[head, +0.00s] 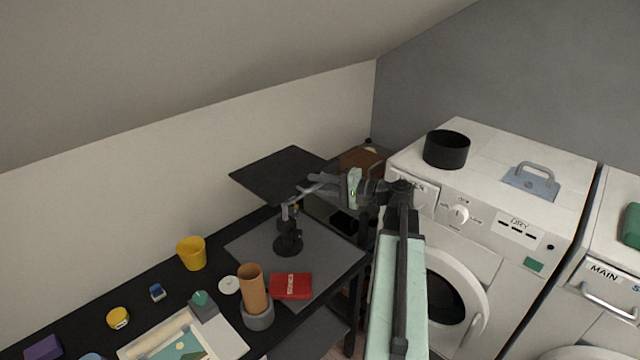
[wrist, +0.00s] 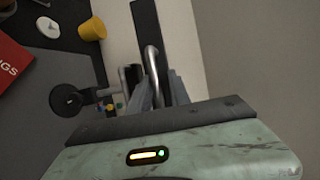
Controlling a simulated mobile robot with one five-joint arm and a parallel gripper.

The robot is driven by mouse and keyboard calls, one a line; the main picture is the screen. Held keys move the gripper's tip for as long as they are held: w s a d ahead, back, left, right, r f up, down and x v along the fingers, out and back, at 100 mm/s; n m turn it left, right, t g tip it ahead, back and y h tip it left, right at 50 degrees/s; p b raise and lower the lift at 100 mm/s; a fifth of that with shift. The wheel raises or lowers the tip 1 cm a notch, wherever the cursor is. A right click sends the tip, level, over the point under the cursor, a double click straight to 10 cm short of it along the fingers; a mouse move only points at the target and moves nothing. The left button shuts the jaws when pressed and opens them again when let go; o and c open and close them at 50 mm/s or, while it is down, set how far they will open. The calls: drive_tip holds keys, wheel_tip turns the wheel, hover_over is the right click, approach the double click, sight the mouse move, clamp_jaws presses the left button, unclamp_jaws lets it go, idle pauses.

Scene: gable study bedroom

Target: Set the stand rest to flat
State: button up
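A small black stand (head: 288,242) with a round base and short upright post sits on the grey mat on the desk. Its round base (wrist: 72,99) shows at left in the wrist view. A bent metal rod (wrist: 152,58) shows near the post, and I take it to be the stand's rest. My gripper (head: 318,186) reaches in from the right, above and right of the stand. In the wrist view my gripper (wrist: 160,86) has its fingers apart, with the rod's lower end between or just beyond them. I cannot tell whether they touch it.
A dark flat panel (head: 282,175) is behind the stand. A red box (head: 290,286), brown tube (head: 251,287), yellow cup (head: 191,253) and a picture sheet (head: 180,338) are on the desk. A white washer (head: 500,185) with a black pot (head: 446,150) stands right of my arm.

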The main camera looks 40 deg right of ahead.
drive_tip(key=shift+o, duration=0.2)
drive_tip(key=shift+w+a, duration=0.1)
drive_tip(key=shift+a, duration=0.1)
drive_tip(key=v, duration=0.8)
drive_tip(key=shift+p, duration=0.4)
drive_tip(key=shift+f, duration=0.1)
